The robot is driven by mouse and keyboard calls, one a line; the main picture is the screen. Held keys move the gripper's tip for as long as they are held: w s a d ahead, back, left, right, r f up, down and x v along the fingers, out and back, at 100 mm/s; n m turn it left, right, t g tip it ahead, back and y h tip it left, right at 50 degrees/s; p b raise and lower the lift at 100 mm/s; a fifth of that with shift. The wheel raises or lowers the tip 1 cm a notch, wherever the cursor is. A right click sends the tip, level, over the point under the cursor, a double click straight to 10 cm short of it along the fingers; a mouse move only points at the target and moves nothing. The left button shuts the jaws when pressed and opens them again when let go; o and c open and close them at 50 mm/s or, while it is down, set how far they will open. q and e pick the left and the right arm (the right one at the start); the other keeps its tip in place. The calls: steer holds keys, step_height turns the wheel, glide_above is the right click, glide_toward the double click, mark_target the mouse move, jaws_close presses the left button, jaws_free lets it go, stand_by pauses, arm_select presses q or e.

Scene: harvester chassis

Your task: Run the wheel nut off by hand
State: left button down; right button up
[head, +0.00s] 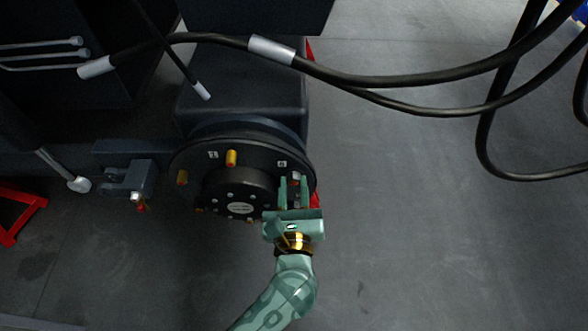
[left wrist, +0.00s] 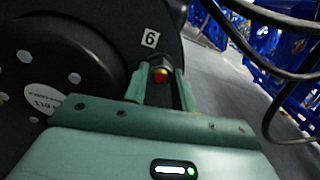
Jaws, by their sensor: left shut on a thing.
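The dark round wheel hub (head: 215,190) faces me in the head view, with a raised centre and a ring of studs. Yellow sleeves, such as one at the top (head: 231,158) and one at the left (head: 183,177), stand on some studs. My left gripper (head: 293,181) reaches up to the hub's right side. The fingers hide part of the nut. My right gripper is not in view.
Thick black hoses (head: 400,80) hang across the upper right, in front of the floor. A dark bracket (head: 128,178) is left of the hub, and a red stand (head: 18,212) is at the far left. Blue crates (left wrist: 285,65) show behind. The floor at right is clear.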

arm_select(q)
steer(key=n+b, duration=0.3)
steer(key=n, duration=0.2)
steer(key=n+b, duration=0.3)
steer(key=n, duration=0.2)
steer(key=shift+s+f, duration=0.15)
steer(key=shift+f, duration=0.05)
steer(key=n, duration=0.2)
steer(key=shift+n, duration=0.3)
steer(key=n, duration=0.5)
steer(key=shift+s, duration=0.1)
steer(key=c, duration=1.1)
jaws_free()
steer(key=shift+r, duration=0.1)
steer(key=shift+c, duration=0.9)
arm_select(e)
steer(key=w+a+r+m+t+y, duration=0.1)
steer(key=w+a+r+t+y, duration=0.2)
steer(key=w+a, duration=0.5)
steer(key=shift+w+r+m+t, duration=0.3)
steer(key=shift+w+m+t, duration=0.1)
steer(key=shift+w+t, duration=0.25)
